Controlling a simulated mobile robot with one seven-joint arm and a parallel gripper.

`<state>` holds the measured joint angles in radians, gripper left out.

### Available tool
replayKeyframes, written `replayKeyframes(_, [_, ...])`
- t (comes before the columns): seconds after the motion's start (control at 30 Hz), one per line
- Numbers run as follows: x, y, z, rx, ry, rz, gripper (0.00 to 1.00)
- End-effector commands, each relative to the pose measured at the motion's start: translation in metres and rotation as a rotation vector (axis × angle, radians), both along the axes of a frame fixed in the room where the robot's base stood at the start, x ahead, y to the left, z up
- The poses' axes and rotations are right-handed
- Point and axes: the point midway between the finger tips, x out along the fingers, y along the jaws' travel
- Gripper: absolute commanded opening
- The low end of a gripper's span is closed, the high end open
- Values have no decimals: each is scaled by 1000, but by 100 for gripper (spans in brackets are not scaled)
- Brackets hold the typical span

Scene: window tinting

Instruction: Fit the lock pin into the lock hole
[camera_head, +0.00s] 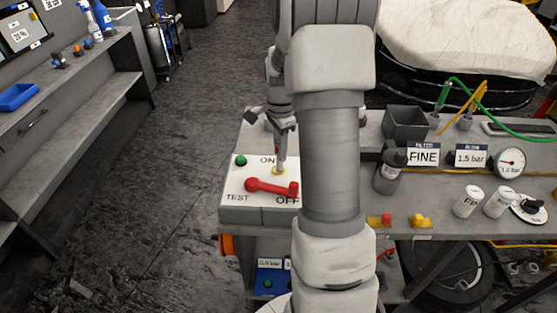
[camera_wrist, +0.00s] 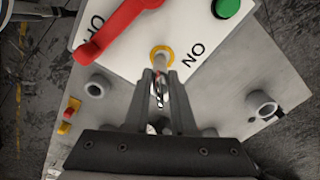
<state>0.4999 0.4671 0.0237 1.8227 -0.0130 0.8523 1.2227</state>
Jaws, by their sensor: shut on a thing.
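My gripper (camera_head: 280,140) is shut on the lock pin (camera_wrist: 160,64), which points down at the panel; the fingers also show in the wrist view (camera_wrist: 161,82). The lock hole has a yellow ring (camera_wrist: 165,49) on the white switch panel (camera_wrist: 203,25), near ON. In the head view the ring (camera_head: 278,172) lies directly under the pin (camera_head: 281,159). The pin's end overlaps the ring; I cannot tell how deep it sits. The red lever (camera_head: 268,187) on the panel lies with its far end at OFF.
A green button (camera_head: 241,160) is on the panel. My arm hides the bench's middle. Red and yellow pieces (camera_head: 420,221) lie near the front edge.

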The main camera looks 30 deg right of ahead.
Motion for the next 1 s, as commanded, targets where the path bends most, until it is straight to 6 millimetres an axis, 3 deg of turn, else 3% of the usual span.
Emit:
replayKeyframes(0.23, [4, 3, -8, 0, 1, -1, 0])
replayKeyframes(0.5, [3, 3, -42, 0, 1, -1, 0])
replayKeyframes(0.87, [4, 3, -48, -1, 0, -1, 0])
replayKeyframes(0.9, [3, 3, -46, -1, 0, -1, 29])
replayKeyframes(1.0, [3, 3, -46, 0, 0, -1, 47])
